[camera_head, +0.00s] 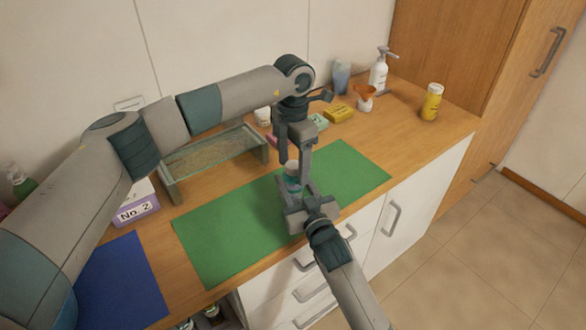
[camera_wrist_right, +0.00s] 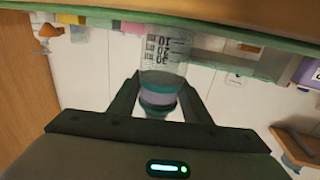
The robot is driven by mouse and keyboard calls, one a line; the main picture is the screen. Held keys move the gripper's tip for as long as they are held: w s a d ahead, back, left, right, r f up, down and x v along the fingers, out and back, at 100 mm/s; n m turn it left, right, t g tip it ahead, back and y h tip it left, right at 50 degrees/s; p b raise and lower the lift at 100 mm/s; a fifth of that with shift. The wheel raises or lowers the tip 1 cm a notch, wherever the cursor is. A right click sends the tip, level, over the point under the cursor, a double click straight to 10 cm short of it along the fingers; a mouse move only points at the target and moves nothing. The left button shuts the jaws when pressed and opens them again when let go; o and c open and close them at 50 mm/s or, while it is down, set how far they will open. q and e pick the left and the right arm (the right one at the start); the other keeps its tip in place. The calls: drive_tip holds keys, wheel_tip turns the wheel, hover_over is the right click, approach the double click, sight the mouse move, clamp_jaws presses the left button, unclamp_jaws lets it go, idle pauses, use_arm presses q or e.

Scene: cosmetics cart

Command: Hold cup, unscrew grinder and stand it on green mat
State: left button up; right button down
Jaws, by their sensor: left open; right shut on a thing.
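A clear cup with dark printed marks (camera_wrist_right: 165,48) shows in the right wrist view, with teal and pale purple bands (camera_wrist_right: 158,92) at its gripper-side end. In the head view only a small teal and clear part (camera_head: 292,183) shows between my grippers, above the mat. My right gripper (camera_wrist_right: 160,88) is shut on the cup, one finger on each side; it also shows in the head view (camera_head: 294,193). My left gripper (camera_head: 294,160) is open, pointing down just above the cup. I cannot make out the grinder separately. The green mat (camera_head: 215,245) lies flat below.
A blue mat (camera_head: 120,285) and a purple-labelled box (camera_head: 138,208) are at the left. A glass-sided tray (camera_head: 215,150) stands behind the green mat. A yellow bottle (camera_head: 431,103), a pump bottle (camera_head: 379,72) and small boxes (camera_head: 339,113) stand at the back right. Both mat ends are clear.

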sight(293, 176)
drive_tip(key=c, duration=0.9)
unclamp_jaws()
use_arm(q)
drive_tip(key=shift+f, duration=0.1)
use_arm(e)
drive_tip(key=shift+s, duration=0.1)
use_arm(q)
drive_tip(key=shift+f, duration=0.15)
use_arm(e)
drive_tip(key=shift+s+d+f, duration=0.1)
drive_tip(key=shift+s+d, duration=0.15)
drive_tip(key=shift+s, duration=0.25)
use_arm(q)
wheel_tip(293, 176, down, 4)
drive_tip(key=b, duration=0.4)
use_arm(e)
drive_tip(key=v, duration=1.6)
drive_tip(key=shift+d, duration=0.1)
